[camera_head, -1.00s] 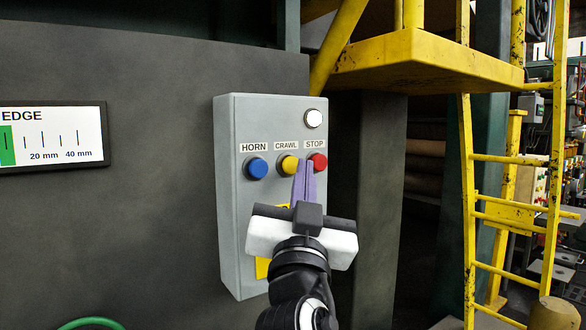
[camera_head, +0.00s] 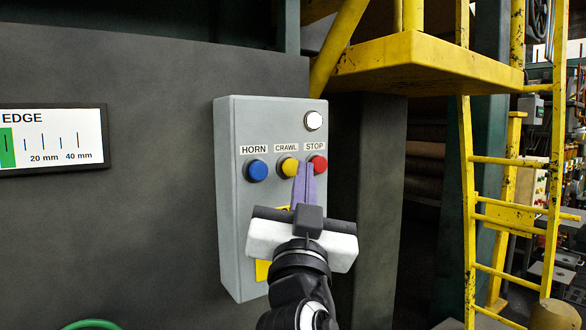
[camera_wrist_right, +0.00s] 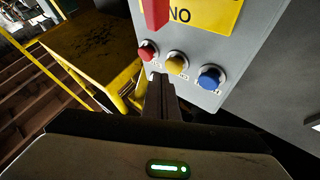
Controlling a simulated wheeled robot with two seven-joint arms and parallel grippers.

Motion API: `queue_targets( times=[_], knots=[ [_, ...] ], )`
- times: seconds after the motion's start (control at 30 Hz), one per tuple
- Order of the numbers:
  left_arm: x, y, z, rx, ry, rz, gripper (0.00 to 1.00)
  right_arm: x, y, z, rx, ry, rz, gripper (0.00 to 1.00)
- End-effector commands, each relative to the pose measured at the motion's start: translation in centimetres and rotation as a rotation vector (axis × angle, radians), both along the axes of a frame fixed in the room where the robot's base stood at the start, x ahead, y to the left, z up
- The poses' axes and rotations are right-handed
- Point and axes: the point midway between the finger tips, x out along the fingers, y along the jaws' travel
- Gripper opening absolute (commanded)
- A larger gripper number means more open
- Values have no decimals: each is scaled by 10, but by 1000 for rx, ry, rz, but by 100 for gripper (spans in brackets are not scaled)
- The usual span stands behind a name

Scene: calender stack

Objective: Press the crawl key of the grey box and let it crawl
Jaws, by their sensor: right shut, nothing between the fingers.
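The grey box (camera_head: 227,200) is fixed upright on the dark machine wall. It carries a blue HORN button (camera_head: 257,170), a yellow CRAWL button (camera_head: 287,166) and a red STOP button (camera_head: 319,164), with a white round lamp (camera_head: 313,120) above. My right gripper (camera_head: 305,168) is shut and empty. In the head view its purple fingers point up just below and between the crawl and stop buttons. In the right wrist view the fingertips (camera_wrist_right: 160,78) lie near the yellow crawl button (camera_wrist_right: 177,62); I cannot tell whether they touch. My left gripper is not in view.
A display marked EDGE (camera_head: 52,143) is on the wall at left. A yellow platform (camera_head: 420,65) and ladder (camera_head: 470,200) stand at right. A yellow label (camera_head: 262,270) is partly hidden behind my gripper. A green ring-like thing (camera_head: 92,325) shows at the bottom left.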

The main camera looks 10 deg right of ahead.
Motion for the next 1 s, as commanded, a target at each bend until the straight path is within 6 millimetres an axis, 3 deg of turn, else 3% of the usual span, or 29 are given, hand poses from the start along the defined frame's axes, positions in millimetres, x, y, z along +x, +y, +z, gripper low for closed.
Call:
queue_targets(
  times=[1.0],
  knots=[
    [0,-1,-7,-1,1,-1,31,5,2,-1,1,-1,0,0]
  ],
)
